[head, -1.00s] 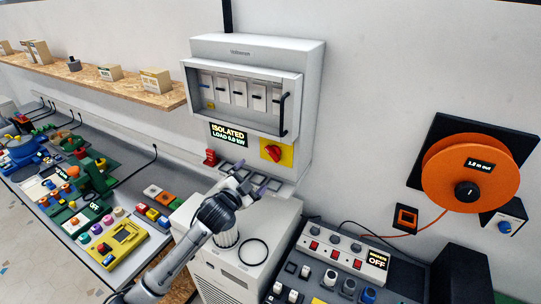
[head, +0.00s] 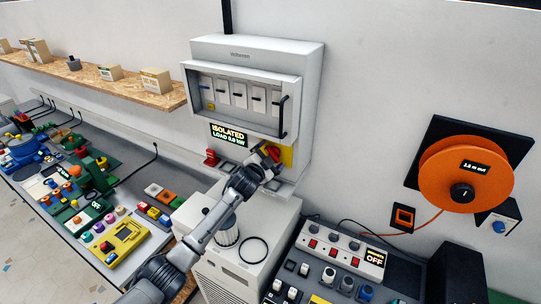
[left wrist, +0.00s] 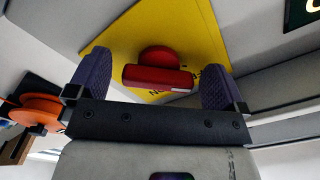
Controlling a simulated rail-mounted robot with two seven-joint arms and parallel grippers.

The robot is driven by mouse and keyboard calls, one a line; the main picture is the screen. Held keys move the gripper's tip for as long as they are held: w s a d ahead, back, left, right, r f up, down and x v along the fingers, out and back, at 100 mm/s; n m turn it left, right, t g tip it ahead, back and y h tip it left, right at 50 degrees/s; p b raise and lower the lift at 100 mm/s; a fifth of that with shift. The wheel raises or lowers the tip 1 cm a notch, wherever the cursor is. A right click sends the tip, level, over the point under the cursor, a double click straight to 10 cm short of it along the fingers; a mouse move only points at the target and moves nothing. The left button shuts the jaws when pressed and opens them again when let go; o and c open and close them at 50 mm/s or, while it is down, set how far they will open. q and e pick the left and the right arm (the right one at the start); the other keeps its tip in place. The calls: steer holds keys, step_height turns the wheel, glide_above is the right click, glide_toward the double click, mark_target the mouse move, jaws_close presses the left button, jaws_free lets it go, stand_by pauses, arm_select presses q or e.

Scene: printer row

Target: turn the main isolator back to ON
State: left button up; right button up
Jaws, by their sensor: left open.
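The main isolator is a red rotary handle (left wrist: 158,75) on a yellow plate (left wrist: 150,30), low on the grey wall cabinet (head: 313,100). In the head view the yellow plate (head: 287,157) is partly covered by my left gripper (head: 268,158). In the left wrist view my left gripper (left wrist: 158,82) is open, with one purple finger on each side of the red handle. The handle's bar lies across the gap, apart from both fingers. The display (head: 228,134) beside it reads ISOLATED, LOAD 0.0 kW. My right gripper is not in view.
A red device (head: 211,158) is left of the isolator, above a ledge. A white cabinet (head: 240,270) stands below my left arm. An orange cable reel (head: 468,172) hangs at the right. Benches with controls flank the white cabinet.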

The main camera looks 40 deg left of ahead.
arm_select(q)
steer(key=shift+w, duration=0.2)
steer(key=c, duration=0.9)
